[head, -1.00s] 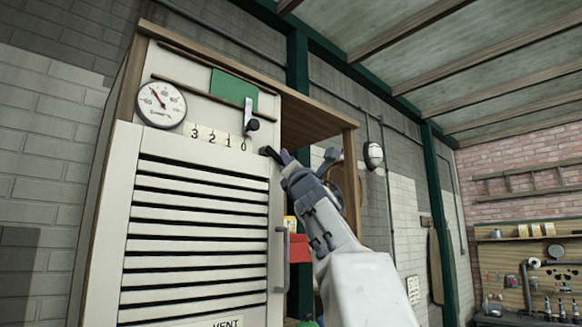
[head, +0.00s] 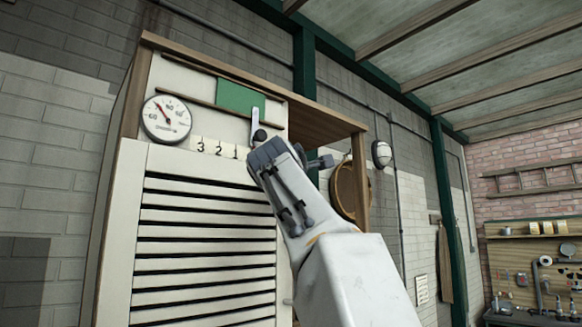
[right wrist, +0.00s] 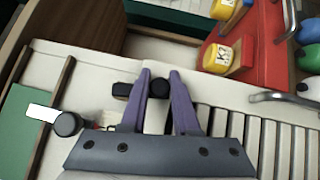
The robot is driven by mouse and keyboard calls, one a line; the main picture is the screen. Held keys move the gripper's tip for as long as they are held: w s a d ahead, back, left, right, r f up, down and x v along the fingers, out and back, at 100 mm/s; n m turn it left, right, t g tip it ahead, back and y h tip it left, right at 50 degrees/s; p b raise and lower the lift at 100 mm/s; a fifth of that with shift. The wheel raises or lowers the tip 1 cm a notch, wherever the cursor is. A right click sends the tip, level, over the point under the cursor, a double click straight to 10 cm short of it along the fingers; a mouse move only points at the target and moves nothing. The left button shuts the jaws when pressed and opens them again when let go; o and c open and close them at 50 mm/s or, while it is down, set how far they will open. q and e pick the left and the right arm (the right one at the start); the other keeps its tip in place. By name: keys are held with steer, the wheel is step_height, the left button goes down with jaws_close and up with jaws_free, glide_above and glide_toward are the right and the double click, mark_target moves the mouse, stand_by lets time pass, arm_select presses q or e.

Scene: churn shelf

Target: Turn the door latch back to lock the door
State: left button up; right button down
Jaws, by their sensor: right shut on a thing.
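The dark door latch (right wrist: 159,88) shows in the right wrist view between the purple fingers of my right gripper (right wrist: 160,76), which is shut on it. A black end (right wrist: 121,90) of what looks like the same latch sticks out left of the fingers. In the head view my right gripper (head: 258,152) is at the upper right corner of the white slatted door (head: 128,195) and hides the latch. The door looks closed. Its metal handle (right wrist: 290,98) shows at the right in the right wrist view. My left gripper is in neither view.
Above the door are a dial gauge (head: 167,119), a number strip (head: 203,146) and a black-knobbed slider (head: 259,135) close to my gripper. Red shelving (right wrist: 263,40) with a yellow container (right wrist: 217,58) stands beside the door.

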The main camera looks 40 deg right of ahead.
steer(key=shift+a+m+g+y+p, duration=0.45)
steer(key=shift+m+p, duration=0.25)
steer(key=shift+p, duration=0.3)
steer(key=shift+g, duration=0.25)
steer(key=c, duration=0.7)
jaws_free()
steer(key=b+v, duration=0.3)
steer(key=v, duration=0.7)
steer(key=shift+s+b, duration=0.25)
steer(key=shift+b, duration=0.05)
steer(key=shift+a+f, duration=0.1)
steer(key=shift+f, duration=0.1)
